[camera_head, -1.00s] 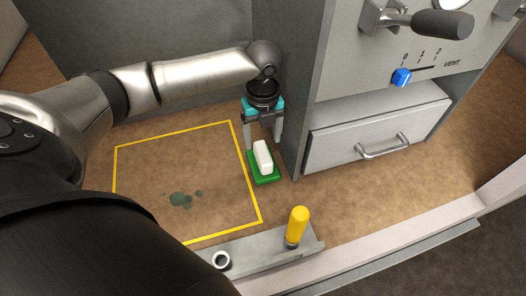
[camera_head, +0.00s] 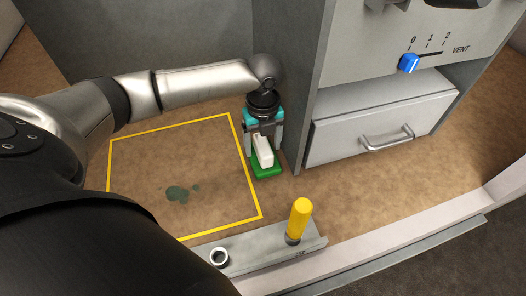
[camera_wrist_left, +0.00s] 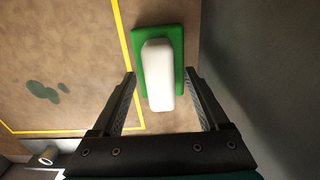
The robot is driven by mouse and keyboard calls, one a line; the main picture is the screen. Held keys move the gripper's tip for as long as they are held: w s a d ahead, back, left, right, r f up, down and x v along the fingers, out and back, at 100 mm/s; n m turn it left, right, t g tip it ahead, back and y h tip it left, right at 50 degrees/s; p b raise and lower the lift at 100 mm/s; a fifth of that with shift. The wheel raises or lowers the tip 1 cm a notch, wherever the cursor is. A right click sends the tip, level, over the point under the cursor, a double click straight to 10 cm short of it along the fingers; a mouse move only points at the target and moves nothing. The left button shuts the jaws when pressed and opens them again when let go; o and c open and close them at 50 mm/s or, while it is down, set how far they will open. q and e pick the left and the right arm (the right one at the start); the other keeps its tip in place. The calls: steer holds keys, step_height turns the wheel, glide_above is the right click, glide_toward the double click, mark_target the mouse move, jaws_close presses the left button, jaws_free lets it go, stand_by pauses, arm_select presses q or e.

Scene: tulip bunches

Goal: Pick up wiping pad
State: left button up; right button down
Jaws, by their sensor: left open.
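The wiping pad has a green base (camera_head: 267,171) and a white block-shaped handle (camera_head: 263,151). It sits on the brown surface just right of the yellow outline. My left gripper (camera_head: 263,150) is open above the pad, with its fingers on either side of the white handle. In the left wrist view, the white handle (camera_wrist_left: 158,75) reaches between the open fingertips of the left gripper (camera_wrist_left: 160,75), with a gap on each side. The green base (camera_wrist_left: 178,45) shows around the handle. My right gripper is not in view.
A grey cabinet with a drawer (camera_head: 380,125) and a blue slider knob (camera_head: 409,63) stands close to the right of the pad. A yellow outline (camera_head: 180,124) encloses dark green stains (camera_head: 178,194).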

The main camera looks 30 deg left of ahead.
arm_select(q)
steer(key=shift+f, duration=0.15)
jaws_close()
stand_by(0.6)
